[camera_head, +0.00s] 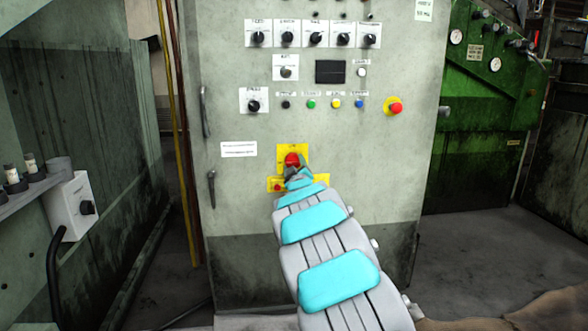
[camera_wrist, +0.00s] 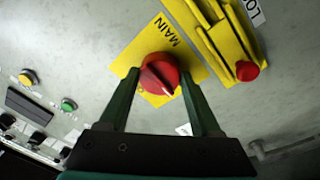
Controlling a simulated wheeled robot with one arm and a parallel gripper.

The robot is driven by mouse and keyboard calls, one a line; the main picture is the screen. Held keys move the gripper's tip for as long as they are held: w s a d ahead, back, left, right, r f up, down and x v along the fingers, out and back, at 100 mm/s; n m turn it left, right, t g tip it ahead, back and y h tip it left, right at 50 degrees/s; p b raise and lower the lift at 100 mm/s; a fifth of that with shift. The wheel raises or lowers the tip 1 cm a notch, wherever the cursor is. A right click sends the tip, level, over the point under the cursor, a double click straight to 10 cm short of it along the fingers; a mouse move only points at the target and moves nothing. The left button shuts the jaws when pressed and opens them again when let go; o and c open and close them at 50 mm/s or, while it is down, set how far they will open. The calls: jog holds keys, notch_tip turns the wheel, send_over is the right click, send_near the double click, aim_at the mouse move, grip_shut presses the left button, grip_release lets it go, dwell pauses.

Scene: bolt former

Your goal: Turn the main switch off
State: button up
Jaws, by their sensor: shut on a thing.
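The main switch is a red rotary knob (camera_head: 292,160) on a yellow plate (camera_head: 284,150), low on the grey cabinet front. In the wrist view the red knob (camera_wrist: 160,74) sits on the yellow plate (camera_wrist: 128,62) lettered "MAIN". A white pointer mark shows on the knob. My gripper (camera_wrist: 160,85) has one green finger on each side of the knob and is shut on it. In the head view my gripper (camera_head: 296,172) is small and reaches the knob, partly covering it and the plate.
A yellow lockout bracket (camera_wrist: 215,40) with a small red button (camera_wrist: 247,71) is beside the main plate. Higher on the cabinet are black selector knobs (camera_head: 315,39), coloured buttons and a red emergency stop (camera_head: 395,108). Door handles (camera_head: 211,188) stick out at the cabinet's left.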

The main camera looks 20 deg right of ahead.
jog(key=shift+n, duration=0.4)
jog(key=o, duration=1.4)
jog(key=shift+v, duration=3.9)
